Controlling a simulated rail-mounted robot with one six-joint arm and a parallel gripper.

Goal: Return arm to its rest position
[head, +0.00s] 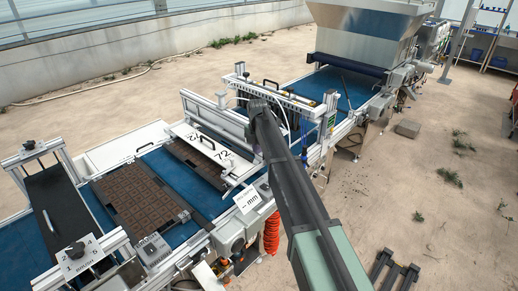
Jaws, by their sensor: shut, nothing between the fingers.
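My arm (287,180) rises from the bottom middle of the head view toward the seeder line, with its dark far joint (262,112) in front of the machine's white frame. I cannot make out my gripper or its fingertips. The arm covers part of the conveyor's near side.
The tray seeder line runs from lower left to upper right, with a blue belt (335,88) and a metal hopper (365,32). Brown trays (137,200) lie on the belt at left. Bare floor (455,225) lies at right.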

